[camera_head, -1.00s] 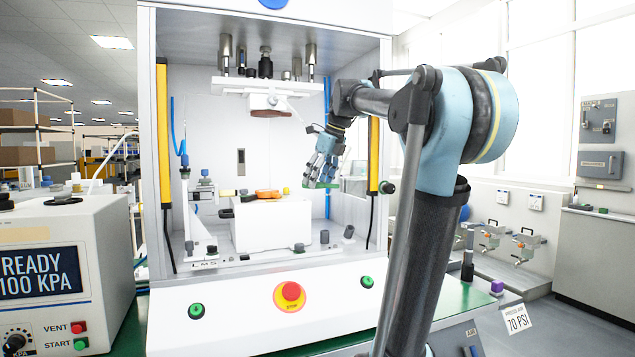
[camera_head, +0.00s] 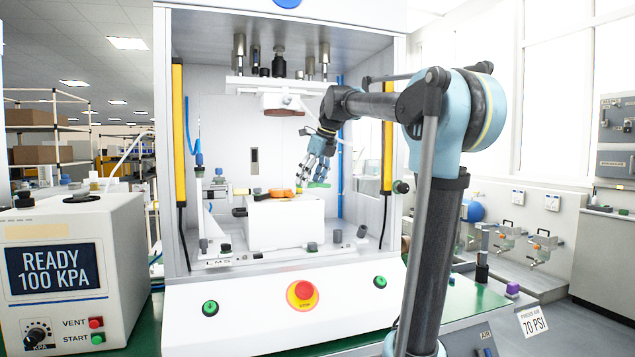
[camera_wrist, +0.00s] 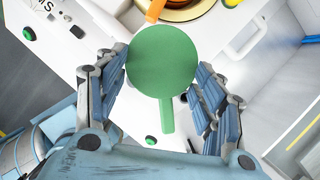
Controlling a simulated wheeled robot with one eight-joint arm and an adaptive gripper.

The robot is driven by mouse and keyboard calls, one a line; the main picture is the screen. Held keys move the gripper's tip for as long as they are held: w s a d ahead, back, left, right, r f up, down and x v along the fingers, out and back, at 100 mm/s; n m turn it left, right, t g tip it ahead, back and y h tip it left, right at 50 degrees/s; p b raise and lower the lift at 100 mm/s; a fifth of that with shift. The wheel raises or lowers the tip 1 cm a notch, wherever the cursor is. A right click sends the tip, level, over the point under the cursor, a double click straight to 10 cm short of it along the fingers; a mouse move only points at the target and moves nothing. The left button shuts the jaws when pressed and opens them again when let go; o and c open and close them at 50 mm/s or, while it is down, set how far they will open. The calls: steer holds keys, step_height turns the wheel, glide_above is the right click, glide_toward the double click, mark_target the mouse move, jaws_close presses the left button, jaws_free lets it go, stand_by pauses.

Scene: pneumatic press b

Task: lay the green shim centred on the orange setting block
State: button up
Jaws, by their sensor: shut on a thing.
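The green shim (camera_wrist: 163,58) is a flat round disc with a short tab, seen nearly face-on in the wrist view. It also shows as a thin green edge in the head view (camera_head: 318,185). My gripper (camera_head: 318,168) is shut on it; in the wrist view the blue-grey fingers (camera_wrist: 158,85) flank the disc. The orange setting block (camera_head: 281,192) sits on the white pedestal inside the press, left of and slightly lower than the shim. In the wrist view an orange part (camera_wrist: 178,14) shows beyond the disc's upper edge, partly hidden; shim and block look apart.
The press ram (camera_head: 283,103) hangs above the pedestal (camera_head: 285,228). Yellow side bars (camera_head: 178,130) and a right post frame the opening. A blue-knobbed fixture (camera_head: 218,185) stands left of the block. Small knobs line the front of the press bed.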

glide_toward(281, 190)
steer(key=shift+w+x, duration=0.3)
steer(key=shift+x, duration=1.1)
steer(key=shift+w+x, duration=0.25)
steer(key=shift+x, duration=1.15)
steer(key=shift+r, duration=0.15)
steer(key=shift+a+f, duration=0.1)
steer(key=shift+f, duration=0.45)
steer(key=o, duration=1.3)
steer(key=v, duration=0.7)
steer(key=shift+r, duration=0.2)
steer(key=shift+s, duration=0.1)
